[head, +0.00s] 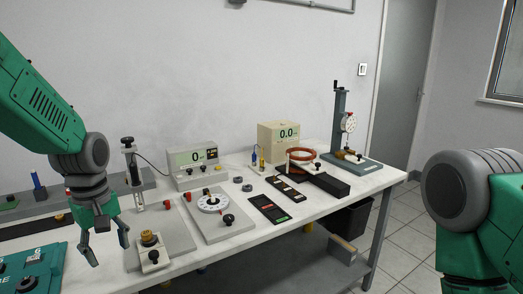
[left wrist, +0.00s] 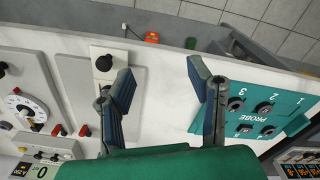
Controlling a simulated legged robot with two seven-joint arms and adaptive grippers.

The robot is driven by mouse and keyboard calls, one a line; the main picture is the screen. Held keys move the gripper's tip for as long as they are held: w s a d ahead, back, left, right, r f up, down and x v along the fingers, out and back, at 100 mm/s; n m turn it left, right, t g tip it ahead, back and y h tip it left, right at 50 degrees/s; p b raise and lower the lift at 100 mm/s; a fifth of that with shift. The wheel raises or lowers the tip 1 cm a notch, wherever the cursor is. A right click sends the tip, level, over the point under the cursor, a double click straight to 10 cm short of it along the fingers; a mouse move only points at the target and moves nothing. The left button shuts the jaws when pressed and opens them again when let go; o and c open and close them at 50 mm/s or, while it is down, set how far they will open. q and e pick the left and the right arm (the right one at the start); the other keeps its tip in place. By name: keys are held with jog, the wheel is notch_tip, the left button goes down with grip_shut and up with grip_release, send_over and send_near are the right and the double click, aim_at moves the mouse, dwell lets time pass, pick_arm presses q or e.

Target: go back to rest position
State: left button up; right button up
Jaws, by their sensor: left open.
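My left gripper (head: 106,248) hangs pointing down over the near left part of the bench, its two fingers spread apart with nothing between them. In the left wrist view the open fingers (left wrist: 160,76) have bare white bench top between them. The gripper is between a teal panel marked PROBE (left wrist: 262,112) and a grey plate with a small black-knobbed block (left wrist: 106,66); touching contact with either is not visible. My right arm shows only as a green and grey link at the right edge of the head view; its gripper is out of frame.
The bench (head: 283,229) carries a dial plate (head: 212,204), a meter box (head: 194,165), a cream readout box (head: 279,141), a copper coil (head: 301,154) and a dial gauge stand (head: 342,120). A dark bin (head: 349,222) stands below. Tiled floor at the right is clear.

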pick_arm(q)
jog(key=s+d+f+m, duration=0.1)
jog(key=s+f+m, duration=0.1)
jog(key=s+f, duration=0.35)
jog(key=s+f+m, duration=0.2)
jog(key=f, duration=0.7)
jog(key=s+d+f+m, duration=0.1)
jog(key=s+f+m, duration=0.1)
jog(key=s+f, duration=0.35)
jog(key=s+d+f+m, duration=0.1)
jog(key=s+f, duration=0.3)
jog(key=s, duration=0.4)
jog(key=s+f+m, duration=0.4)
jog(key=s, duration=0.4)
jog(key=shift+d+f, duration=0.25)
jog(key=shift+d, duration=0.1)
